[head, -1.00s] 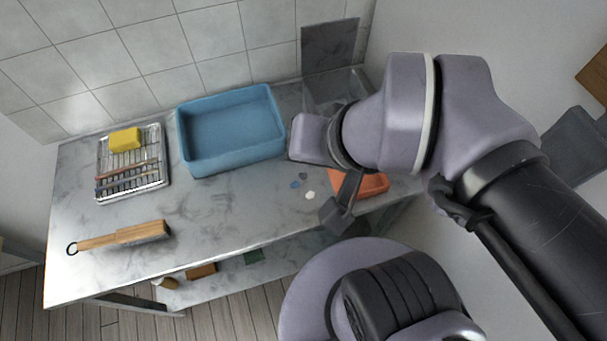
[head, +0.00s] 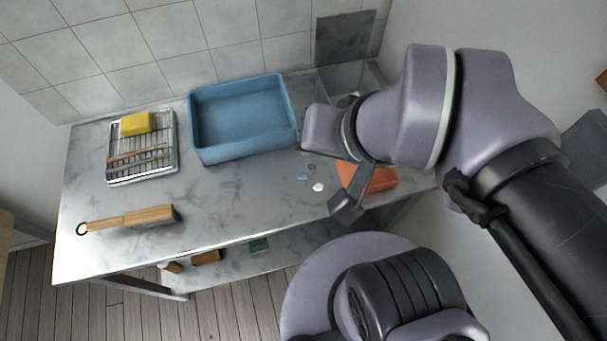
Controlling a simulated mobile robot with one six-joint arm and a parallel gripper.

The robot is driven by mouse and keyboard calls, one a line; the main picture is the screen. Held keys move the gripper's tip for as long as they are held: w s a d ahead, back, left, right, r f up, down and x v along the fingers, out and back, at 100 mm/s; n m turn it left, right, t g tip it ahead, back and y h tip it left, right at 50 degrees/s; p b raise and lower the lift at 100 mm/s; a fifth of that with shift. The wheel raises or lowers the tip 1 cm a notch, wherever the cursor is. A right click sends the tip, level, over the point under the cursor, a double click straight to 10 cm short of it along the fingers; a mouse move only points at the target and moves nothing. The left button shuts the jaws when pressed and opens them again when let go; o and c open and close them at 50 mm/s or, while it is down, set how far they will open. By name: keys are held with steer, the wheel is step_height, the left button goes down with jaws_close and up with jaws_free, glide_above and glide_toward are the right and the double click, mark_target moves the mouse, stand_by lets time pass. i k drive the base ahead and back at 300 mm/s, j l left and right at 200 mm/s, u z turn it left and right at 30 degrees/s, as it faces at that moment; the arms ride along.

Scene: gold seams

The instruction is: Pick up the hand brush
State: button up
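The hand brush (head: 128,219) has a wooden handle with a dark ring at its left end. It lies near the front left of the grey marbled table (head: 240,205). My gripper (head: 347,203) is at the right side of the table, by an orange container, far from the brush. Only part of its dark fingers shows below my arm, and the rest is hidden, so I cannot tell whether it is open or shut.
A blue basin (head: 243,118) stands at the back middle. A wire rack (head: 142,170) with a yellow sponge (head: 136,123) is at the back left. The orange container (head: 376,178) and small blue and white pieces (head: 318,187) lie right of centre. The table around the brush is clear.

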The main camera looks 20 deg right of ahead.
mark_target(164, 214)
steer(key=j+u, duration=0.15)
steer(key=j, duration=0.3)
steer(key=j+u, duration=0.15)
steer(key=j, duration=0.35)
steer(key=i+j+u, duration=0.15)
steer(key=j, duration=0.3)
steer(key=j+u, duration=0.15)
steer(key=j, duration=0.3)
steer(key=i, duration=0.05)
